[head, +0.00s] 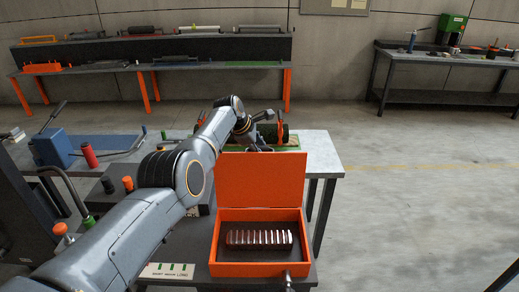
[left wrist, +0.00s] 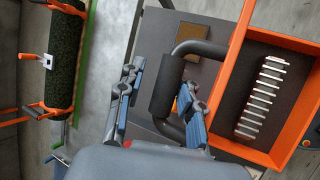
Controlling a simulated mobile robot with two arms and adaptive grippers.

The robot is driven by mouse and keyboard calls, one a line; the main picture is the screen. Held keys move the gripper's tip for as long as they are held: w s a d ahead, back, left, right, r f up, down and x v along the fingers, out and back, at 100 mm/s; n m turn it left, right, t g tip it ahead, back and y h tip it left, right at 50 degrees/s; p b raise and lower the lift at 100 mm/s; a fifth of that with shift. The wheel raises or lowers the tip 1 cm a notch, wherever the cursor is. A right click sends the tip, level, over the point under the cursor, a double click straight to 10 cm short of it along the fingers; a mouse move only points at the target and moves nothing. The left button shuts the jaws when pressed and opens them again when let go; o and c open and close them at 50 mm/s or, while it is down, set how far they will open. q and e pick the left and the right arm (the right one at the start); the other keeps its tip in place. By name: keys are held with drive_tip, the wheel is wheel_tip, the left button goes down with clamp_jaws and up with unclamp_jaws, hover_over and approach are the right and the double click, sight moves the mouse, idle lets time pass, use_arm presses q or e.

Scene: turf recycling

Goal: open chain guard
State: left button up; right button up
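The chain guard is an orange box (head: 219,256) with its orange lid (head: 262,179) standing upright at the back. Its inside is exposed, with a row of metal links (head: 259,239); the box wall also shows in the left wrist view (left wrist: 286,39), with the links (left wrist: 260,95) inside. A dark bent handle (left wrist: 172,86) appears beside the lid's edge in the left wrist view. My left gripper (head: 258,147) is behind the lid's top edge in the head view. In the left wrist view its fingers (left wrist: 158,103) are apart, near the handle; contact is unclear. My right gripper is not in view.
A turf roller (left wrist: 64,60) with orange brackets lies on the table (head: 319,155) behind the guard. A blue block (head: 57,149) and a red cylinder (head: 89,155) stand at the left. Benches line the back wall; the floor at right is clear.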

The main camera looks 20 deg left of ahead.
use_arm(q)
drive_tip(key=shift+w+a+f, duration=0.1)
drive_tip(key=shift+w+a, duration=0.1)
drive_tip(key=shift+w, duration=0.05)
drive_tip(key=shift+s, duration=0.1)
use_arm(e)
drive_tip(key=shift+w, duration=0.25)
use_arm(q)
drive_tip(key=shift+s+f, duration=0.15)
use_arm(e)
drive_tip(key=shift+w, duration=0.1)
use_arm(q)
drive_tip(key=shift+a+r, duration=0.15)
drive_tip(key=shift+r, duration=0.7)
drive_tip(key=v, duration=1)
drive_tip(key=shift+s+r, duration=0.3)
drive_tip(key=shift+s, duration=0.1)
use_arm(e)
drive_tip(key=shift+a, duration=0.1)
use_arm(q)
drive_tip(key=shift+f, duration=0.1)
